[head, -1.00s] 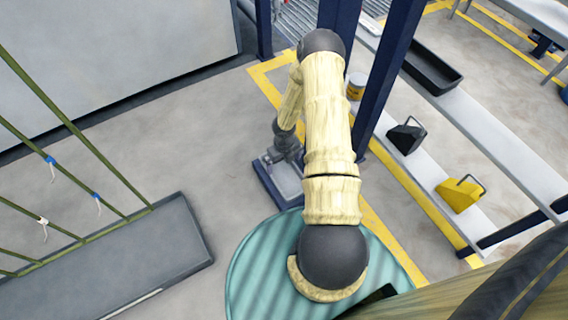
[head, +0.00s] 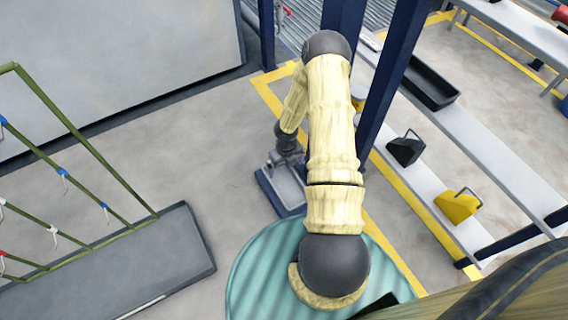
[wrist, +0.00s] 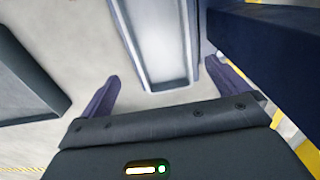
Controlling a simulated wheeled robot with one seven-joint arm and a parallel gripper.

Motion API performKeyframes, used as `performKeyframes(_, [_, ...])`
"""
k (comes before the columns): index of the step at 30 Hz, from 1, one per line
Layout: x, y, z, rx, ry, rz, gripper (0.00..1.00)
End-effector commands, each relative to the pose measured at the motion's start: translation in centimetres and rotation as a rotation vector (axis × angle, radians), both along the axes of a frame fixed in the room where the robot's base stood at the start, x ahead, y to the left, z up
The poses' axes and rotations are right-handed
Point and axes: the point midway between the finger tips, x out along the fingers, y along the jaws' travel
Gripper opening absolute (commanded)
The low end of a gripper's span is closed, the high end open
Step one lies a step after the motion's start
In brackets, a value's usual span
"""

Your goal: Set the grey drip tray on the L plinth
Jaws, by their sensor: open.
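A light grey tray (head: 288,184), which looks like the grey drip tray, lies low beneath the end of my arm in the head view. Dark blue edges show around it there; I cannot tell what it rests on. In the wrist view the pale-rimmed tray (wrist: 165,45) stretches away from the camera, its near end between my fingers. My gripper (wrist: 163,74) is open and empty, with floor showing between the fingers and the tray. In the head view my gripper (head: 287,158) is partly hidden by my wrist. I cannot identify the L plinth.
A navy post (head: 385,85) stands close right of my arm. A green hook frame (head: 90,150) stands on a grey base (head: 150,262) at left. Floor between is clear.

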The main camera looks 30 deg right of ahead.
Motion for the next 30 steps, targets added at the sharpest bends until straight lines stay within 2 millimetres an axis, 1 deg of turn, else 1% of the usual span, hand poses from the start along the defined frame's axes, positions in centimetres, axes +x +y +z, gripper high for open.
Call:
performKeyframes(2, [0.1, 0.1, 0.6, -0.006, -0.001, -0.031, 1.0])
performKeyframes(5, [0.4, 0.2, 2.5, -0.023, -0.006, -0.143, 1.0])
performKeyframes(8, [0.6, 0.6, 5.7, -0.047, -0.018, -0.341, 1.0])
performKeyframes(12, [0.4, 1.7, 11.0, -0.075, -0.05, -0.701, 1.0])
performKeyframes(14, [0.1, 2.2, 13.1, -0.082, -0.067, -0.861, 1.0])
performKeyframes(15, [-0.2, 2.7, 14.6, -0.084, -0.08, -0.967, 1.0])
performKeyframes(19, [-1.2, 4.1, 19.1, -0.071, -0.125, -1.317, 1.0])
performKeyframes(24, [-3.3, 6.4, 24.3, -0.014, -0.174, -1.782, 1.0])
performKeyframes(26, [-4.2, 7.2, 26.0, 0.016, -0.184, -1.947, 1.0])
performKeyframes(30, [-6.6, 9.3, 29.5, 0.11, -0.185, -2.332, 1.0])
